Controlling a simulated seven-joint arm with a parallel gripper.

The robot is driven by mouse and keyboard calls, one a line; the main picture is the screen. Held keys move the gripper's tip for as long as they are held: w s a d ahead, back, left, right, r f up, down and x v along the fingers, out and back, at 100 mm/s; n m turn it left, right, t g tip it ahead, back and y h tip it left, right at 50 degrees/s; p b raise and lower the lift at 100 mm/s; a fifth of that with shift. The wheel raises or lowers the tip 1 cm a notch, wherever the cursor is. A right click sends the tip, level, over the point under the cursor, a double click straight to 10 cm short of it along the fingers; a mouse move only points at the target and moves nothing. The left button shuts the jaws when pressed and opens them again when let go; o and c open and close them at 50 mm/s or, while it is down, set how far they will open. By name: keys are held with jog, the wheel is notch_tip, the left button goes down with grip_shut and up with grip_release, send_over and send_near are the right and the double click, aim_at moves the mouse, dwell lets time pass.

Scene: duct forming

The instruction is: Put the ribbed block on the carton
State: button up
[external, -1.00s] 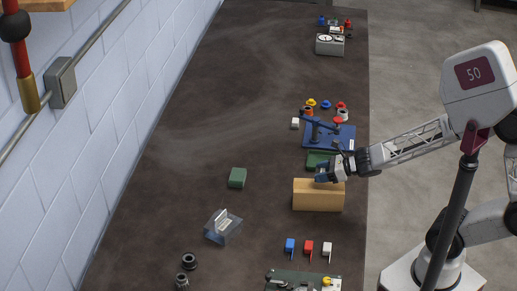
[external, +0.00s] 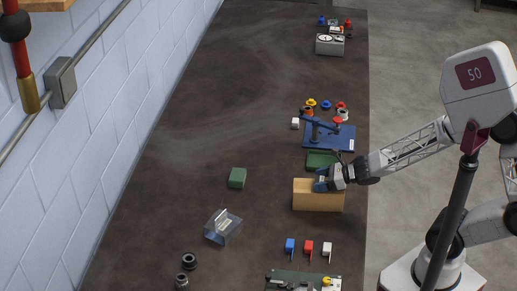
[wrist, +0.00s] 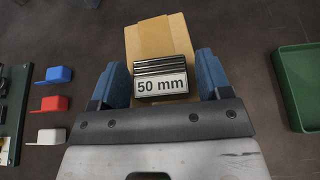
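The ribbed block (wrist: 162,77), dark with grooves and a "50 mm" label, is between my gripper's blue fingers in the wrist view. The tan carton (external: 318,197) stands near the table's right edge; it also shows in the wrist view (wrist: 150,35), under and beyond the block. My gripper (external: 323,182) is low over the carton's top. In the wrist view my gripper (wrist: 163,82) looks open around the block, with a narrow gap at the right finger. The block appears to be on the carton's top, but its underside is hidden. The external view does not show the block clearly.
A green tray (external: 321,160) lies just behind the carton, with a blue fixture (external: 330,137) beyond it. Blue (external: 290,245), red (external: 308,247) and white (external: 327,249) small parts stand in front. A green block (external: 237,178) is to the left, with clear table between.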

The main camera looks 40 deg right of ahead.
jog(key=shift+o, duration=0.4)
jog(key=shift+r, duration=0.1)
jog(key=shift+d+r, duration=0.1)
jog(key=shift+s+d+r, duration=0.3)
jog(key=shift+s+d, duration=0.1)
jog(key=shift+s, duration=0.05)
jog(key=v, duration=1)
jog(key=shift+s, duration=0.2)
jog(key=shift+d, duration=0.1)
jog(key=shift+r, duration=0.1)
